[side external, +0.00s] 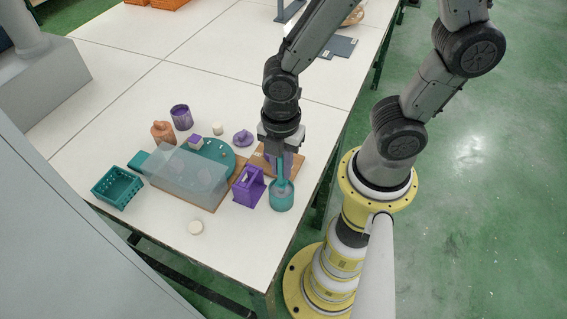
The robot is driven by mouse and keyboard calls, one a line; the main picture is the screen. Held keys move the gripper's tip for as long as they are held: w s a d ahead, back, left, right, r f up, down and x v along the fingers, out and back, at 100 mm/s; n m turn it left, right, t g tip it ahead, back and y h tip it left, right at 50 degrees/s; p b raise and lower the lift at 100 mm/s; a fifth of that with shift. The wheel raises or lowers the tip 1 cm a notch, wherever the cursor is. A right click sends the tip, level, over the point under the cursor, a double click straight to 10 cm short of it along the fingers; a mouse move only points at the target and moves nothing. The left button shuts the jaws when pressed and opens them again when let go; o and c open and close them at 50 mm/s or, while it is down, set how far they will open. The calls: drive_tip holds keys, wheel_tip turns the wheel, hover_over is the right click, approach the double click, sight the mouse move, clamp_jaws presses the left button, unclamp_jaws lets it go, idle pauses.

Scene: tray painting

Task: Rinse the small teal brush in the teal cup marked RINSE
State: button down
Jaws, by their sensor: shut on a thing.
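My gripper (281,158) points down near the table's right edge. It is shut on the small teal brush (281,173), which hangs roughly upright below it. The teal cup (282,200) stands on the table directly under my gripper. The brush's lower end reaches the cup's mouth and seems to be inside it. The bristles are hidden, and I cannot tell how deep they are. No RINSE marking can be read on the cup from this view.
A purple holder (248,187) stands close left of the cup. Further left are a translucent cover (188,178), a teal round tray (222,148) and a teal basket (117,187). A purple cup (181,117) and orange bottle (163,132) stand behind. The front table corner is clear.

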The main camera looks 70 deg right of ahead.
idle(0.3)
drive_tip(key=shift+r, duration=2.2)
drive_tip(key=shift+r, duration=2.25)
